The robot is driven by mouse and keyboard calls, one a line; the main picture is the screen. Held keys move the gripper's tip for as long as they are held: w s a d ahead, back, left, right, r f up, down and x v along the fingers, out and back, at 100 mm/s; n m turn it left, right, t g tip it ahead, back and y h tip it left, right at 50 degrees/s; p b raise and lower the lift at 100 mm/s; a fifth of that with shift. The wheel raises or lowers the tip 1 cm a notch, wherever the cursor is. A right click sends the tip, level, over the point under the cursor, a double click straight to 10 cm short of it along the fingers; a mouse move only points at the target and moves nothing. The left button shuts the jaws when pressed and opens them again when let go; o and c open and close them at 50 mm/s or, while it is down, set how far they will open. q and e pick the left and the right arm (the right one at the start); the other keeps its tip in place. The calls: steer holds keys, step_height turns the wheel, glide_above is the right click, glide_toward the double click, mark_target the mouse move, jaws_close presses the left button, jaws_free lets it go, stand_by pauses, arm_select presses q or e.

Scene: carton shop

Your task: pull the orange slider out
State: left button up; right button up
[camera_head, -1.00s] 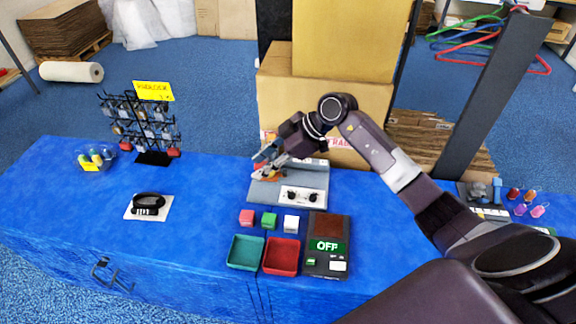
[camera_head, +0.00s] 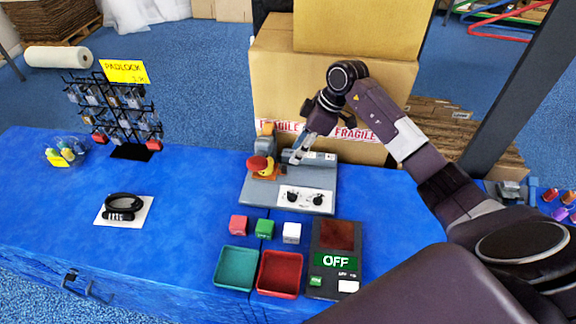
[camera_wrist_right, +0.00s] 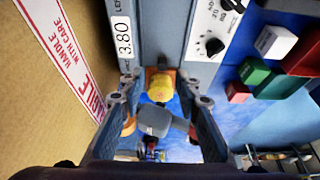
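A grey panel device (camera_head: 322,177) stands on the blue table, with a red knob (camera_head: 260,163) and yellow part at its left. An orange piece (camera_head: 265,177), apparently the slider, shows low beneath the knob; its travel is too small to read. My right gripper (camera_head: 296,157) is just right of the knob, above the device, apart from it. In the right wrist view its fingers (camera_wrist_right: 160,78) are spread, with a yellow part (camera_wrist_right: 160,90) and a grey block (camera_wrist_right: 155,122) seen between them; nothing is clamped. My left gripper is not in view.
Cardboard boxes (camera_head: 340,90) stand close behind the device. In front are small cubes, a teal tray (camera_head: 235,268), a red tray (camera_head: 280,273) and a scale-like box reading OFF (camera_head: 335,259). A padlock rack (camera_head: 120,110) stands at the left.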

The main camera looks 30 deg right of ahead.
mark_target(286, 167)
steer(key=x, duration=0.7)
steer(key=shift+a, duration=0.25)
steer(key=shift+s, duration=0.1)
jaws_close()
steer(key=shift+p, duration=0.35)
